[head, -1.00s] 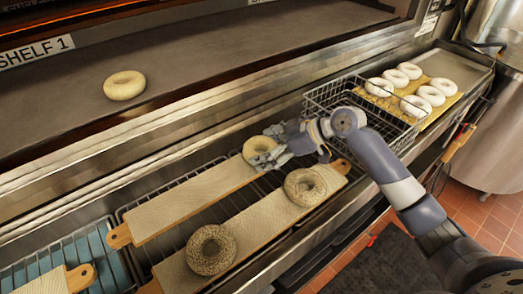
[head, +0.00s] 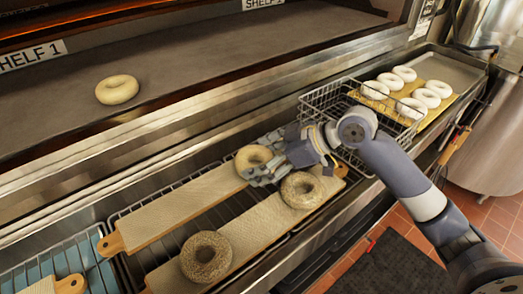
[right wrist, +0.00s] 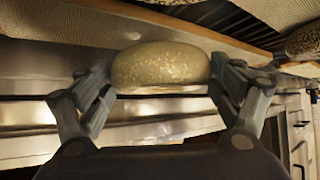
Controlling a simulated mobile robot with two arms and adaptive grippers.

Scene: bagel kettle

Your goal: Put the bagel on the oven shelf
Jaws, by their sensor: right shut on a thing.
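My right gripper (head: 262,166) is shut on a pale bagel (head: 253,158) at the right end of the rear cloth-topped board (head: 185,205). In the right wrist view this bagel (right wrist: 160,65) looks seeded and sits between the two fingers; I cannot tell whether it still touches the board. The oven shelf (head: 215,65), marked SHELF 1, is a wide dark surface behind and above the boards. Another plain bagel (head: 117,89) lies on its left part. My left gripper is not in view.
The front board (head: 240,229) carries two seeded bagels, one (head: 206,257) at left and one (head: 302,190) close to my gripper. Much of the shelf is bare.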

